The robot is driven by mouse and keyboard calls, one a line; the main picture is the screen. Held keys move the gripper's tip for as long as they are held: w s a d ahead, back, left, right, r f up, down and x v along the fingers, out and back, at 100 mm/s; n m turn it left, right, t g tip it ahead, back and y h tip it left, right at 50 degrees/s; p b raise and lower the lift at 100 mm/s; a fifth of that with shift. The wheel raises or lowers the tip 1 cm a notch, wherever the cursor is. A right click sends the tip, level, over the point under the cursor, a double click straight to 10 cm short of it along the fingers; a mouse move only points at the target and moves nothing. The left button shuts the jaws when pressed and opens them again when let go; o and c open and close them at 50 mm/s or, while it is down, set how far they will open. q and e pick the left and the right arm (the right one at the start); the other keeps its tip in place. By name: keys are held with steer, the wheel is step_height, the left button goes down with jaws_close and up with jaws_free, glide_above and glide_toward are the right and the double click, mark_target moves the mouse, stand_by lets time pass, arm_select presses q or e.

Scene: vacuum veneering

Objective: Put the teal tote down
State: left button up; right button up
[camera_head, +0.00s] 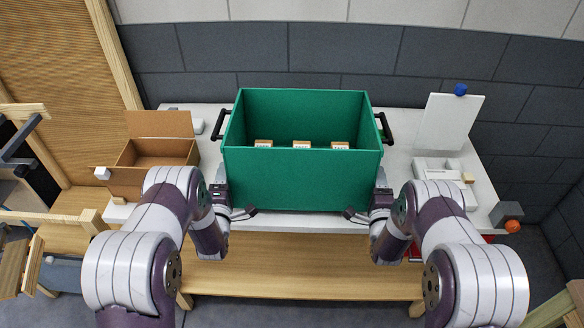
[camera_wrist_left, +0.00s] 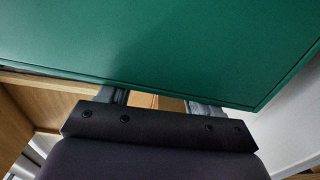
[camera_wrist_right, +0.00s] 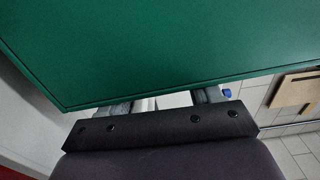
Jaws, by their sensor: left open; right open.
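The teal tote (camera_head: 300,180) sits upright on the white table, with black handles on its left and right sides. Several small labelled wooden blocks (camera_head: 302,145) show inside it. My left gripper (camera_head: 222,196) is open at the tote's left side, below the left handle. My right gripper (camera_head: 381,199) is open at the right side, below the right handle. In the left wrist view the tote wall (camera_wrist_left: 170,45) fills the upper part and hides the fingertips. In the right wrist view the tote wall (camera_wrist_right: 150,50) does the same. Neither gripper visibly holds a handle.
An open cardboard box (camera_head: 155,165) stands left of the tote on the white table (camera_head: 290,222). A white case with a raised lid (camera_head: 447,122) stands to the right. A wooden shelf (camera_head: 300,280) lies below.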

arm_select(q)
steer(key=shift+s+d+f+h+b, duration=0.15)
steer(key=shift+d+f+h+b, duration=0.25)
steer(key=shift+d+f+b, duration=0.35)
arm_select(e)
steer(key=shift+s+a+f+y, duration=0.1)
steer(key=shift+a+f+y, duration=0.3)
steer(key=shift+a+f, duration=0.35)
arm_select(q)
steer(key=shift+a+r+p, duration=0.1)
steer(key=shift+a+p, duration=0.15)
steer(key=shift+p, duration=0.1)
arm_select(e)
steer(key=shift+d+r, duration=0.1)
steer(key=shift+d, duration=0.15)
arm_select(q)
steer(key=shift+a, duration=0.3)
arm_select(e)
steer(key=shift+d, duration=0.3)
arm_select(q)
steer(key=o, duration=0.5)
steer(key=shift+a, duration=0.7)
arm_select(e)
steer(key=shift+s+d, duration=0.1)
steer(key=shift+d, duration=0.6)
arm_select(q)
steer(key=shift+a, duration=0.1)
arm_select(e)
steer(key=o, duration=0.5)
steer(key=shift+d, duration=0.1)
